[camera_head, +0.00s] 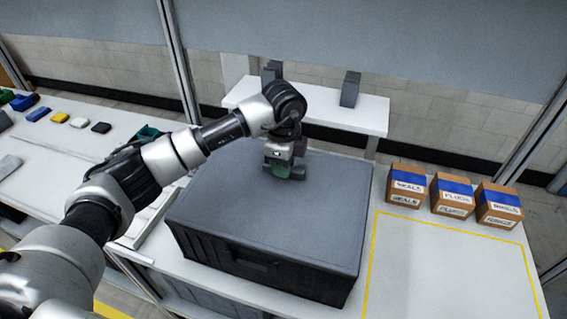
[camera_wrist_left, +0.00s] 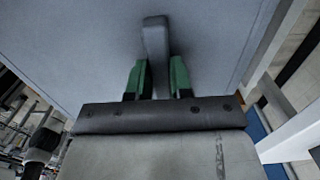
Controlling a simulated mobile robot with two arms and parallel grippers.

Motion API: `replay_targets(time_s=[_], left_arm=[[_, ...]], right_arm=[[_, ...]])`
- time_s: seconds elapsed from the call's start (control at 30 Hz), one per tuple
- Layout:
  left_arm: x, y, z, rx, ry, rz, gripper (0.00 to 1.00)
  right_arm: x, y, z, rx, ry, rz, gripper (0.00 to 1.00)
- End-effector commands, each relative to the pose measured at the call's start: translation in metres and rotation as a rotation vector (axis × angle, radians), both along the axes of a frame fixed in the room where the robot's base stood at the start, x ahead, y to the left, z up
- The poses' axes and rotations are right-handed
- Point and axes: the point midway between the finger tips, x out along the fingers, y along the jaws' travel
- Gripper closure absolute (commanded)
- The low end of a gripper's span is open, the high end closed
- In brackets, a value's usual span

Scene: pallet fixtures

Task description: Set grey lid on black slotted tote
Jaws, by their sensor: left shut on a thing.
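The grey lid (camera_head: 270,220) lies over the top of the black slotted tote (camera_head: 255,265), its edges roughly lined up with the tote's walls. I cannot tell whether it rests fully on the rim. My left gripper (camera_head: 281,172) is above the far middle of the lid. In the left wrist view, its green fingers (camera_wrist_left: 159,80) are shut on the lid's upright grey handle (camera_wrist_left: 156,42), with the lid's flat top (camera_wrist_left: 80,50) behind. The gripper partly hides the handle in the head view. My right gripper is not in view.
Three cardboard boxes with blue bands (camera_head: 453,195) stand to the right, behind a yellow-outlined free area (camera_head: 440,265). A white shelf (camera_head: 340,110) with dark grey blocks is behind the tote. Small coloured parts (camera_head: 60,117) lie on the left table.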

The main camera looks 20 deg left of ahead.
Motion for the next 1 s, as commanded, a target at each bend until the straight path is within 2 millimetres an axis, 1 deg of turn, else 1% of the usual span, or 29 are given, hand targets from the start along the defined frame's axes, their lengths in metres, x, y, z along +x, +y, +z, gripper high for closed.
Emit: replay_targets(time_s=[0.23,0.27,0.43,0.67,0.77,0.87,1.0], left_arm=[[0.0,0.0,0.0,0.0,-0.001,0.0,1.0],[0.0,0.0,0.0,0.0,-0.001,0.0,0.76],[0.0,0.0,0.0,0.0,-0.001,0.0,0.5],[0.0,0.0,-0.001,0.0,0.001,0.0,0.49],[0.0,0.0,0.002,0.0,-0.001,0.0,0.49],[0.001,0.0,0.012,-0.001,-0.003,-0.001,0.49],[0.001,0.0,0.038,-0.002,-0.006,-0.001,0.49]], right_arm=[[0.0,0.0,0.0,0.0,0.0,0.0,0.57],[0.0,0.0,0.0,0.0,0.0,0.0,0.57],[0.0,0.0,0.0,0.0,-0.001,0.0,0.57],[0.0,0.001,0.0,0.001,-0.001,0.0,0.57],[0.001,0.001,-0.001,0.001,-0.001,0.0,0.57],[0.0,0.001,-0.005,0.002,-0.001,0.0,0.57],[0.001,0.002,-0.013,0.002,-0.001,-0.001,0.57]])
